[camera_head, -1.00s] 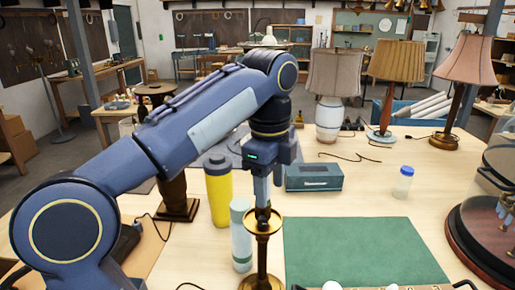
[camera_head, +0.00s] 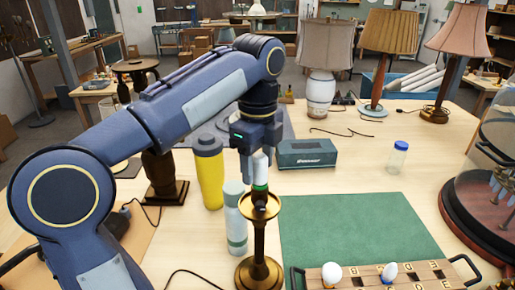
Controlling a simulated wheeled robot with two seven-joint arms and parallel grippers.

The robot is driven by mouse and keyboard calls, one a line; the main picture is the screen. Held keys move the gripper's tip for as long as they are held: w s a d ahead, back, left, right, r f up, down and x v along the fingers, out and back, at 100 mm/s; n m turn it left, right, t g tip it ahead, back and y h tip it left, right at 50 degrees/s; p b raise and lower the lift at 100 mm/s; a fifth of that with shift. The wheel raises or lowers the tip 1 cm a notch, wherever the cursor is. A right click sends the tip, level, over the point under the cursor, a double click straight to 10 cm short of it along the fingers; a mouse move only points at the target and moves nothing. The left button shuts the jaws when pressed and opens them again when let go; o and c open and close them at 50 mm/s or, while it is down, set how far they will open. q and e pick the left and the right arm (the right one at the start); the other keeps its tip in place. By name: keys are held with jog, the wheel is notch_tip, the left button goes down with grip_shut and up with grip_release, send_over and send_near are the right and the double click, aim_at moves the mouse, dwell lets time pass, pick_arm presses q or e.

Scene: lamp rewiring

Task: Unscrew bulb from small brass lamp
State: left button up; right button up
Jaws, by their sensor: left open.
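The small brass lamp (camera_head: 259,235) stands upright on the table near the bottom middle, with a round base and a dish-shaped top. My left gripper (camera_head: 260,180) comes down from above, its fingers directly over the dish at the lamp's socket. Its jaws are open, though from this side the gap between them is hard to see. My right gripper is not in view.
A tray (camera_head: 440,273) with two white bulbs sits at the front right, by a green mat (camera_head: 350,230). A pale bottle (camera_head: 236,225) and yellow flask (camera_head: 210,180) stand close left of the lamp. A blue-grey box (camera_head: 307,153) is behind. Shaded lamps stand farther back.

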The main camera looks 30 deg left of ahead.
pick_arm(q)
jog(key=shift+f, duration=1.3)
jog(key=c, duration=1)
jog(key=shift+o, duration=0.9)
jog(key=shift+c, duration=0.9)
jog(key=n, duration=0.1)
jog(key=n+p, duration=0.1)
jog(key=n, duration=0.1)
jog(key=shift+s+r, duration=0.1)
jog(key=shift+r, duration=0.15)
jog(key=n+p, duration=0.1)
jog(key=n, duration=0.2)
jog(key=shift+f+n+p, duration=0.15)
jog(key=shift+n+p, duration=0.15)
jog(key=shift+n, duration=0.7)
jog(key=shift+d, duration=0.1)
